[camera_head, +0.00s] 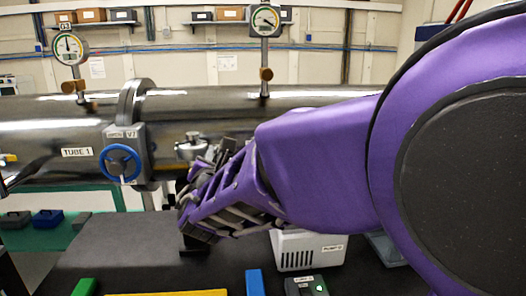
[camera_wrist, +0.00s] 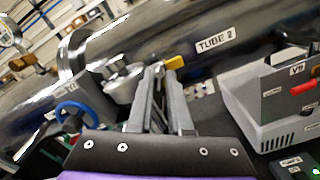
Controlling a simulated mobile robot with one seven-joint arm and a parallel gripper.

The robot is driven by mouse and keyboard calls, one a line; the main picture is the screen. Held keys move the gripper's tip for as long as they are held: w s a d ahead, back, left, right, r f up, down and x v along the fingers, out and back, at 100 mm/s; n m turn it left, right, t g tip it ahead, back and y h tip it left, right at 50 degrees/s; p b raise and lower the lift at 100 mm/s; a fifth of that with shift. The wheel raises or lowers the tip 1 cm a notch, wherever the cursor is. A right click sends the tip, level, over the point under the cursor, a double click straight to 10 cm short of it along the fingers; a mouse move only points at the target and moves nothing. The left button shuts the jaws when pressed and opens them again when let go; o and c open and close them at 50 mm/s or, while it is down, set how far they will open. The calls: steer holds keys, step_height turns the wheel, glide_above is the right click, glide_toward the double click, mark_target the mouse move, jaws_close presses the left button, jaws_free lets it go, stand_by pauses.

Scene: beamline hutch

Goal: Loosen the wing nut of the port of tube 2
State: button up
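Tube 2 (camera_wrist: 235,45) is a shiny metal pipe, labelled in the wrist view. A short metal port (camera_wrist: 124,84) with a round cap stands out below the pipes, near the flange; it also shows in the head view (camera_head: 190,149). A small yellow-orange piece (camera_wrist: 176,62) shows just right of my fingertips; I cannot tell whether it is the wing nut's wing. My gripper (camera_wrist: 157,70) points at the port area, its fingertips close to the port's right side. The fingers look close together, but their gap and any contact are unclear. In the head view my arm hides much of this spot.
Valve V1 (camera_head: 125,155) with a blue handwheel sits left of the port. Gauges (camera_head: 264,22) stand above the pipes. A white pump box (camera_head: 305,250) is on the dark bench (camera_head: 130,252), with blue (camera_head: 254,283) and green (camera_head: 84,287) blocks in front.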

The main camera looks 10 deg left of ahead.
jaws_close()
stand_by(1.5)
